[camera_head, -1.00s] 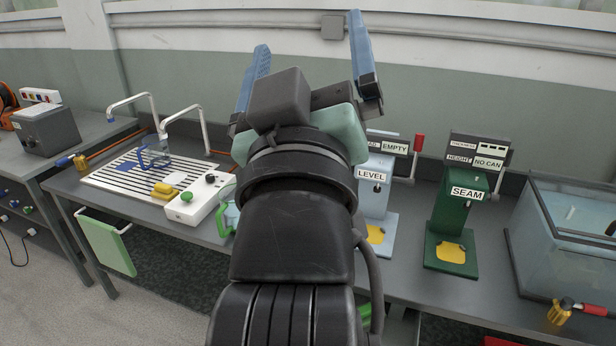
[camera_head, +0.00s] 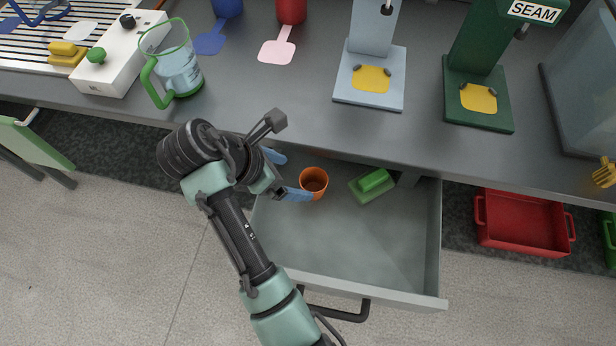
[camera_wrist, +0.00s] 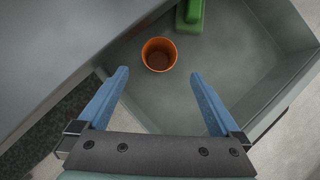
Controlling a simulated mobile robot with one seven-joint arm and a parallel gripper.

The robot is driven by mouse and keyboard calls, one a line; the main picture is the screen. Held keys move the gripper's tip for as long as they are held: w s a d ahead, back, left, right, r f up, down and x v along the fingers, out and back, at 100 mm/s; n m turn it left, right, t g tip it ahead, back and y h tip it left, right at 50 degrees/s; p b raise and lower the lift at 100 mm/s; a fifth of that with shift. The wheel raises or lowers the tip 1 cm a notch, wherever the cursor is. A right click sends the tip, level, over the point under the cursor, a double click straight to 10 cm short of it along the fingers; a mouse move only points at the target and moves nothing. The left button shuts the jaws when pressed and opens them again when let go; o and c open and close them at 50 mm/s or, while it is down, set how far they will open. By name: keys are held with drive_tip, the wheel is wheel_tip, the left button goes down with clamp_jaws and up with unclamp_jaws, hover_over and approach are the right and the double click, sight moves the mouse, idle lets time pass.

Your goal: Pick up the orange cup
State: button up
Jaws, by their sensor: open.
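The orange cup (camera_head: 313,183) stands upright in the open drawer (camera_head: 345,250), towards its back left, below the bench edge. It looks empty. In the wrist view the cup (camera_wrist: 159,54) lies just beyond the fingertips, roughly between their lines. My gripper (camera_head: 284,175) is open and empty, reaching into the drawer from the left. Its blue fingers point at the cup; in the wrist view the gripper (camera_wrist: 159,75) shows a wide gap. The fingers appear apart from the cup.
A green block-like thing (camera_head: 372,184) lies in the drawer right of the cup. The bench edge overhangs the drawer's back. A measuring jug (camera_head: 178,72) stands near the bench edge. A red crate (camera_head: 522,222) is at the right. The drawer's front is clear.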

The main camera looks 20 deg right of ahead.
sight(310, 182)
drive_tip(key=b+x, duration=0.2)
drive_tip(key=x, duration=0.8)
drive_tip(key=shift+f+b, duration=0.25)
drive_tip(key=shift+b, duration=0.15)
drive_tip(key=c, duration=1.3)
drive_tip(key=shift+o, duration=0.2)
drive_tip(key=shift+r, duration=0.1)
